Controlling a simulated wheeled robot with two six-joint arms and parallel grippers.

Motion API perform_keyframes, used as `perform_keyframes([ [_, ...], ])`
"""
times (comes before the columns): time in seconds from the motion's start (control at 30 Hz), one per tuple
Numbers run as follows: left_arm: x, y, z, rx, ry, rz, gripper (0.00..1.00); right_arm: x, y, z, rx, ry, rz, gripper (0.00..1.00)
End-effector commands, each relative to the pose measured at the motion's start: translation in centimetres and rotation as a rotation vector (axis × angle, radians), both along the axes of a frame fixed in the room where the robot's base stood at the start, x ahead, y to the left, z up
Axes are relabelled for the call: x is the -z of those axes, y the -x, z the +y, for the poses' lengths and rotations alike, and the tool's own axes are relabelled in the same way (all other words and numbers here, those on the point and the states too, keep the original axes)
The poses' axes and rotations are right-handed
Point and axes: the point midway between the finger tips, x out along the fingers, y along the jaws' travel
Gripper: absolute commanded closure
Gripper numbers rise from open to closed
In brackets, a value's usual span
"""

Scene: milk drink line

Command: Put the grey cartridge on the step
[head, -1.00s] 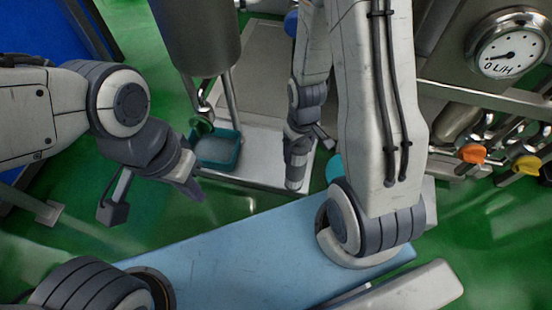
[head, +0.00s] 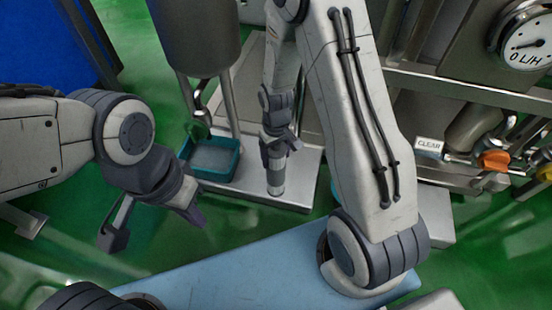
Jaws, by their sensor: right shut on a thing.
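The grey cartridge (head: 276,178) is upright below my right gripper (head: 279,143), which is shut on its upper part. The cartridge's lower end shows against the step (head: 240,184), a low pale grey platform, near its front right part. I cannot tell whether it touches the surface or is just above it. My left gripper (head: 155,225) is empty, its fingers spread apart, in front of the step at the left.
A teal tray (head: 231,176) stands on the step, left of the cartridge, under a grey tank (head: 195,35) with pipes. A gauge (head: 526,42) and orange-handled valve (head: 495,161) are at the right. Green floor shows in front of the step.

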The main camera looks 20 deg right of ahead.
Motion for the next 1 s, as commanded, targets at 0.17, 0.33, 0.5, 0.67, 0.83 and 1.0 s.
perform_keyframes([
  [0.17, -0.2, 0.0, 0.0, 0.0, 0.001, -0.001, 1.0, -0.2, 0.0, 0.0, 0.0, 0.0, -0.001, 1.0],
  [0.33, -0.1, 0.0, 0.0, 0.0, 0.001, -0.001, 1.0, 0.1, 0.0, 0.0, 0.0, 0.0, -0.001, 0.12],
  [0.5, -0.1, 0.0, 0.0, 0.0, 0.001, -0.001, 1.0, 0.1, 0.0, 0.0, 0.0, 0.0, -0.001, 0.0],
  [0.67, -0.2, 0.0, 0.0, 0.0, 0.001, -0.001, 1.0, -0.3, 0.0, 0.0, 0.0, 0.0, -0.002, 0.0],
  [0.83, -2.2, 0.0, 0.0, 0.0, 0.0, 0.0, 1.0, -2.9, 0.0, 0.0, 0.0, 0.0, -0.002, 0.0],
  [1.0, -4.9, 0.0, 0.0, 0.0, 0.001, -0.001, 1.0, -6.7, -0.1, 0.0, 0.0, -0.001, -0.003, 0.0],
])
